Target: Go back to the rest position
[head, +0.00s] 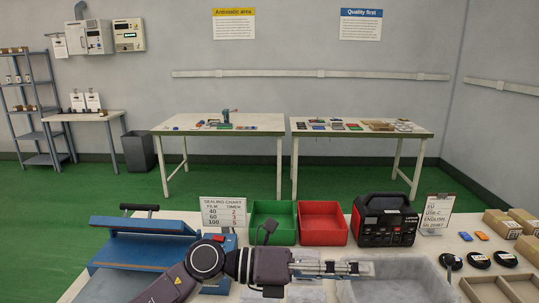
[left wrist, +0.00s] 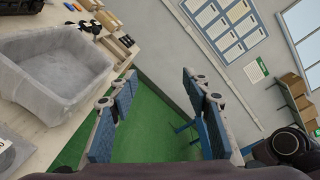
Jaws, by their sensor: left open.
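My left gripper (head: 345,268) reaches in from the lower left in the head view and points right, in front of the grey tray (head: 392,290). In the left wrist view my left gripper (left wrist: 152,95) has its two blue-padded fingers wide apart. Nothing is between them; green floor and wall show through the gap. The grey tray (left wrist: 88,85) lies to the left of the fingers in that view, with its floor looking empty. My right gripper is in neither view.
On the bench are a blue sealing machine (head: 140,245), a sealing chart (head: 223,212), a green bin (head: 272,208), a red bin (head: 322,222), a black-and-red power station (head: 384,220), a label stand (head: 437,212), and small boxes (head: 500,223). Two white tables stand beyond, across green floor.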

